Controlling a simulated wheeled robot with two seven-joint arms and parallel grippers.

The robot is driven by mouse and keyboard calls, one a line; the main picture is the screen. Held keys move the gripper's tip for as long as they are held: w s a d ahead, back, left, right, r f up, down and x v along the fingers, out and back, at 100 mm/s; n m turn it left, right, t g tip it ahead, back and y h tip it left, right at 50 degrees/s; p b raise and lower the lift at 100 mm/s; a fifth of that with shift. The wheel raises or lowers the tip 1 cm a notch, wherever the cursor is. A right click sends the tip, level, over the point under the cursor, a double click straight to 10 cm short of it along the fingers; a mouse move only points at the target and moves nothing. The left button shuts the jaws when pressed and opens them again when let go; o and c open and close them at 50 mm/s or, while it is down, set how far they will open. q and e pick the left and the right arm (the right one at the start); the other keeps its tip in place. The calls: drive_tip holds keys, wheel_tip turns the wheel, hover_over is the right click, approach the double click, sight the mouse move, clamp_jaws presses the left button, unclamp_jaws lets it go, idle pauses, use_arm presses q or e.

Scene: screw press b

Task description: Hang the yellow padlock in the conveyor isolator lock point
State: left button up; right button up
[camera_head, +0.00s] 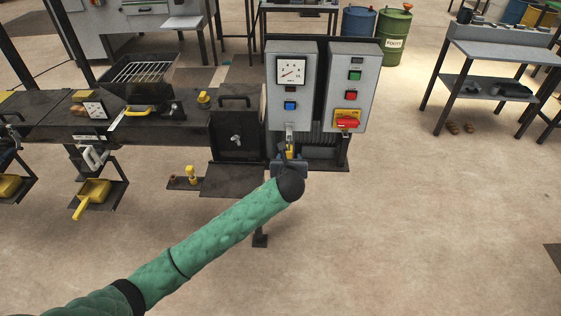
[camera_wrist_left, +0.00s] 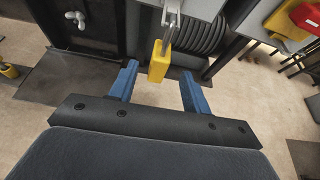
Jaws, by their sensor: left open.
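The yellow padlock (camera_head: 290,149) is upright below the gauge box. In the left wrist view the padlock (camera_wrist_left: 158,62) has its grey shackle up at a pale tab (camera_wrist_left: 172,10), the apparent lock point, and seems to hang from it. Whether the shackle is closed is too small to tell. My left gripper (camera_head: 289,164) is open, its blue fingers on either side of the padlock's lower part, with gaps showing on both sides. In the head view my own wrist partly covers the fingers. My right gripper is in neither view.
The gauge box (camera_head: 291,97) and a box with a red switch handle (camera_head: 347,119) stand just above and behind. A dark bench (camera_head: 180,130) is at left. The floor in front is clear.

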sight(289, 153)
use_arm(q)
drive_tip(key=shift+w+r, duration=0.15)
drive_tip(key=shift+r, duration=0.05)
drive_tip(key=shift+w, duration=0.2)
drive_tip(key=p+x, duration=0.2)
drive_tip(key=x, duration=0.3)
drive_tip(key=shift+w+f, duration=0.1)
drive_tip(key=shift+w, duration=0.1)
drive_tip(key=shift+x, duration=0.9)
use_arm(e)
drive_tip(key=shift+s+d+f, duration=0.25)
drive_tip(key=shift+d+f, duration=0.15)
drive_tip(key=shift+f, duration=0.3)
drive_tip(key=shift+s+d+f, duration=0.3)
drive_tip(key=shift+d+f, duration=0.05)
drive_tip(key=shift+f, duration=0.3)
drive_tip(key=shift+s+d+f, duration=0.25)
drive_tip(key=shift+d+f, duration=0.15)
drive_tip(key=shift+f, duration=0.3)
use_arm(q)
drive_tip(key=shift+f, duration=0.1)
drive_tip(key=c, duration=1)
drive_tip(key=shift+p, duration=0.3)
clamp_jaws()
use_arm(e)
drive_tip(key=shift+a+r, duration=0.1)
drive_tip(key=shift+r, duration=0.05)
